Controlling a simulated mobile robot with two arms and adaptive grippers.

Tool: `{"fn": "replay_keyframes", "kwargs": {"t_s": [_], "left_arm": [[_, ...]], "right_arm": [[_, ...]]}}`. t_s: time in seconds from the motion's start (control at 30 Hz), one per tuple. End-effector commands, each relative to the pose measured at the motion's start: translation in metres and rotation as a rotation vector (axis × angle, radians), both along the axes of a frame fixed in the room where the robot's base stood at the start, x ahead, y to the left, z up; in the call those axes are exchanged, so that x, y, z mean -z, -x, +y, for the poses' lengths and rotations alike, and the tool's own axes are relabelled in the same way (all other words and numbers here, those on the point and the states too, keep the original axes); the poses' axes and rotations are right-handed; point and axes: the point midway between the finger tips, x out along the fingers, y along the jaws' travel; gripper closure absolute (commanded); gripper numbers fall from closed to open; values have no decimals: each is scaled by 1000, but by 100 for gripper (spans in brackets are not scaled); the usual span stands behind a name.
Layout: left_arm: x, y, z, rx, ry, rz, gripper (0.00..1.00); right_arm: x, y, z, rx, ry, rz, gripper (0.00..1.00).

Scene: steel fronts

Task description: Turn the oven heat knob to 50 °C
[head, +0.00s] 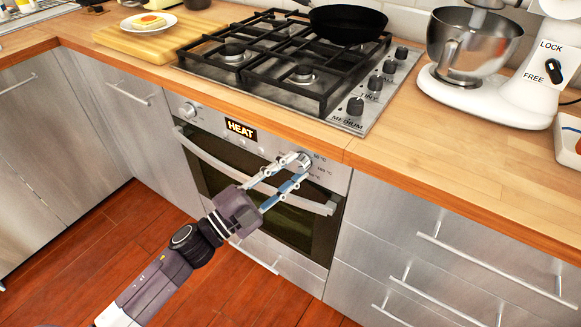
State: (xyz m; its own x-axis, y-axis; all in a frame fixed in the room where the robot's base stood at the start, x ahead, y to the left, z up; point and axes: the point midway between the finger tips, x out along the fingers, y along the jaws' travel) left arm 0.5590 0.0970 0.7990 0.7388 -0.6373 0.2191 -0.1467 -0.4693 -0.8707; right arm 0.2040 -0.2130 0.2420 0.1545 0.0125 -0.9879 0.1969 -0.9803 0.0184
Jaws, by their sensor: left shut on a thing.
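The steel oven (260,217) is in the middle of the head view, below the hob, with its door shut. Its panel carries a lit sign reading HEAT (241,129). The oven heat knob (304,159) is at the right end of the panel, with small temperature marks on its right. My left gripper (302,164) reaches up from the lower left and is shut on this knob, a finger on either side. The fingers partly cover the knob, so I cannot tell its setting. Another knob (188,110) sits at the panel's left end. My right gripper is not in view.
The oven door handle (250,178) runs just below the panel, under my fingers. Above are the gas hob (290,65) with its own knobs and a black pan (347,22). A stand mixer (490,100) stands on the right counter. Drawers with bar handles flank the oven.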

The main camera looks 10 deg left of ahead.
Motion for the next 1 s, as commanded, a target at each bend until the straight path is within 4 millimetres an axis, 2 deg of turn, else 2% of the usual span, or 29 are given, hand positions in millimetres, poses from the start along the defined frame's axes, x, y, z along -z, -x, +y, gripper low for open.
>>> {"fn": "replay_keyframes", "kwargs": {"t_s": [0.47,0.5,0.63,1.0], "left_arm": [[0,0,-1,2,-11,-5,95],[1,0,-1,2,-11,-5,68],[0,0,-1,1,-11,-4,54],[2,3,2,-1,-10,-2,53]], "right_arm": [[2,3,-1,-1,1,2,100],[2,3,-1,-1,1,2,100],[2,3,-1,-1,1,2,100],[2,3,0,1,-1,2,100]]}}
